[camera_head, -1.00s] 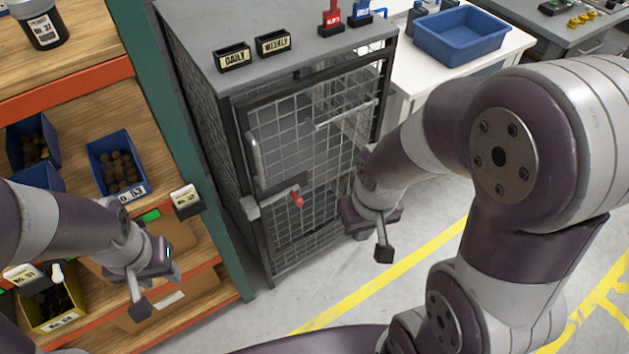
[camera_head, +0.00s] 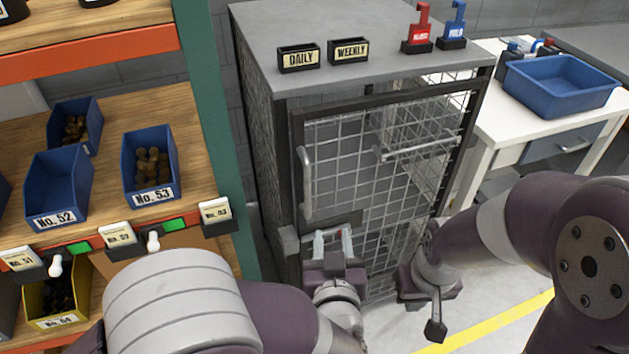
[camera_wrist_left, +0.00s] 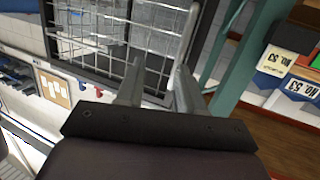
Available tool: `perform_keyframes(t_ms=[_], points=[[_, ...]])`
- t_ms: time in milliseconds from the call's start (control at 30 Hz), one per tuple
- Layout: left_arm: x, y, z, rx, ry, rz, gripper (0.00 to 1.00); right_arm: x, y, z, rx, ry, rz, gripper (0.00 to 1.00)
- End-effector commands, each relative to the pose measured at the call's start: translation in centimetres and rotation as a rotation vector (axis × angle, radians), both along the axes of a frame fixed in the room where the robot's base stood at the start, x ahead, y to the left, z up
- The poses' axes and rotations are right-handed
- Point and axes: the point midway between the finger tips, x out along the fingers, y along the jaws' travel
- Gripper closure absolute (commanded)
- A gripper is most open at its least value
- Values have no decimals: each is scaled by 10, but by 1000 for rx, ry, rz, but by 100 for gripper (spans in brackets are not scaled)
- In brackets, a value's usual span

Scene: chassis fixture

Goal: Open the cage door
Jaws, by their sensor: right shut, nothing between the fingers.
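The grey cage (camera_head: 262,150) stands in the middle, and its wire-mesh door (camera_head: 350,160) looks shut in its frame. A vertical bar handle (camera_head: 306,183) is on the door's left side, and it also shows in the left wrist view (camera_wrist_left: 188,35). The latch area below the handle is mostly hidden behind my left gripper (camera_head: 333,243). That gripper faces the door with its fingers apart; they show in the left wrist view (camera_wrist_left: 157,88) with nothing clear between them. My right gripper (camera_head: 434,328) is shut and empty, in front of the door's lower right.
A shelf with blue bins (camera_head: 150,165) and a green post (camera_head: 208,110) stands close on the left. Daily and weekly holders (camera_head: 348,50) and red and blue tags (camera_head: 422,35) stand on the cage top. A white table with a blue tub (camera_head: 560,88) is at right.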

Motion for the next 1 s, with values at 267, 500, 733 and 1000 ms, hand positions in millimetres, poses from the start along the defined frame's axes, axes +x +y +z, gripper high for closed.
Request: perform_keyframes(t_ms=[267,500,733,1000], points=[[19,29,38,56,-168,143,63,0,0,1,0,0,0,100],[82,37,37,56,-167,142,63,0,0,-3,0,0,0,100],[120,40,38,55,-167,137,63,0,0,-4,0,0,0,100],[130,41,38,55,-166,134,63,0,0,-5,0,0,0,100]])
